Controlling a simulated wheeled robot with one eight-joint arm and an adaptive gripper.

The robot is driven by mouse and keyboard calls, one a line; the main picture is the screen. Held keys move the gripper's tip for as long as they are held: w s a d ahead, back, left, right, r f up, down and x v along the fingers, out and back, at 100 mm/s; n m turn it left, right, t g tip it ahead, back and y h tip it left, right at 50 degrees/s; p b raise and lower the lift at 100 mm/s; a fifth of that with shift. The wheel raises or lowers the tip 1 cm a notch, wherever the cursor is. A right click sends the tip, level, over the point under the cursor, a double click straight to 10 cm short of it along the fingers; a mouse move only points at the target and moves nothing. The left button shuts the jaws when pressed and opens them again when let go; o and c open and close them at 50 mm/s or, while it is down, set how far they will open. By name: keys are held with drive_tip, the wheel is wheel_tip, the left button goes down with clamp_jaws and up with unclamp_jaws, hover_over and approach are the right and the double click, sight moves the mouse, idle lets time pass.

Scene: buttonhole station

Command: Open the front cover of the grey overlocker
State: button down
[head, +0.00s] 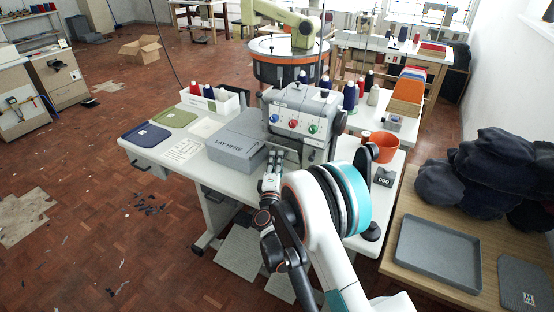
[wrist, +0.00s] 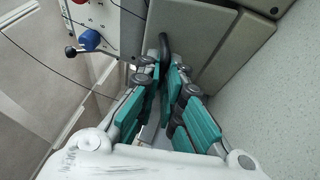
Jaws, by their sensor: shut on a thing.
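The grey overlocker (head: 302,104) stands on the white table in the head view, with blue, green and red dials on its face. Its lower front, where the cover is, is partly hidden behind my arm in that view. My gripper (head: 271,172) is low in front of the machine. In the wrist view my gripper (wrist: 166,78) has its teal-padded fingers closed around the lower part of a dark upright handle (wrist: 163,44). The handle stands against a grey panel (wrist: 190,22) that looks like the front cover. Where the handle joins the panel is hidden by the fingers.
A grey block marked "LAY HERE" (head: 237,142) adjoins the machine's left. An orange pot (head: 384,146) stands to the right. A white box of thread cones (head: 210,102) stands behind left.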

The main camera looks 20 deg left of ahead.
drive_tip(key=shift+d, duration=0.1)
drive_tip(key=c, duration=1.8)
unclamp_jaws()
drive_tip(key=shift+w, duration=0.1)
drive_tip(key=shift+o, duration=0.2)
drive_tip(key=v, duration=0.7)
drive_tip(key=shift+s, duration=0.3)
